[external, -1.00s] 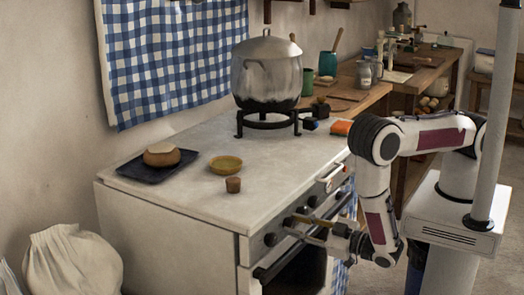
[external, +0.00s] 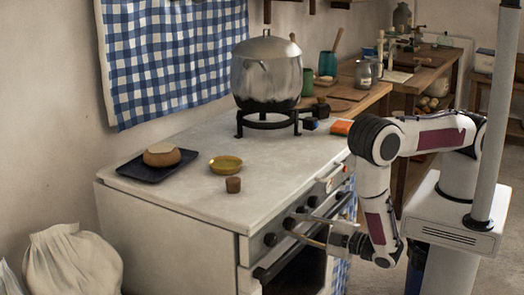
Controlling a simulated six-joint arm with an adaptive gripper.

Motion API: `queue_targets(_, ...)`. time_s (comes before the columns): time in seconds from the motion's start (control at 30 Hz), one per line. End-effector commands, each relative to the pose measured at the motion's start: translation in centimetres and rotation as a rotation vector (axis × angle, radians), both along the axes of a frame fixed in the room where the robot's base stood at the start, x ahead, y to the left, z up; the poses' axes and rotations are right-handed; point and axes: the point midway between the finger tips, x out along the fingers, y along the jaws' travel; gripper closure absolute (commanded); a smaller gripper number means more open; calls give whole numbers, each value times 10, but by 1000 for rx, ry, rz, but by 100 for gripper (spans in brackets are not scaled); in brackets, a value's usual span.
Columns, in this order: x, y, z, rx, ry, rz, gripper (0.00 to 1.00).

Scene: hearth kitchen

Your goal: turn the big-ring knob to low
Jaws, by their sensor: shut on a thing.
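The stove front carries a row of dark round knobs. My gripper (external: 294,225) is at the middle knob (external: 289,223), with one finger above it and one below, and is shut on it. The fingers partly cover this knob, and its pointer and any marks are too small to read. Another knob (external: 270,240) is to the left and another (external: 312,201) to the right; both are free. A large metal pot (external: 267,72) stands on a black ring burner (external: 262,125) at the back of the stove top.
The oven door handle (external: 268,272) runs just below the knobs. A white-fronted part (external: 330,180) is on the stove front to the right.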

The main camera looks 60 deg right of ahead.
Motion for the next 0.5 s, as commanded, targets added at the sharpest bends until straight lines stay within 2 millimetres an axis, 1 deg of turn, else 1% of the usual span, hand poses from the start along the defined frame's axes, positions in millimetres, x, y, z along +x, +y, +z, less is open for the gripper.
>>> queue_targets(0.47, 0, 0, 0, -18, -1, 0, 95)
queue_targets(0.5, 0, 0, 0, -18, -1, 0, 68)
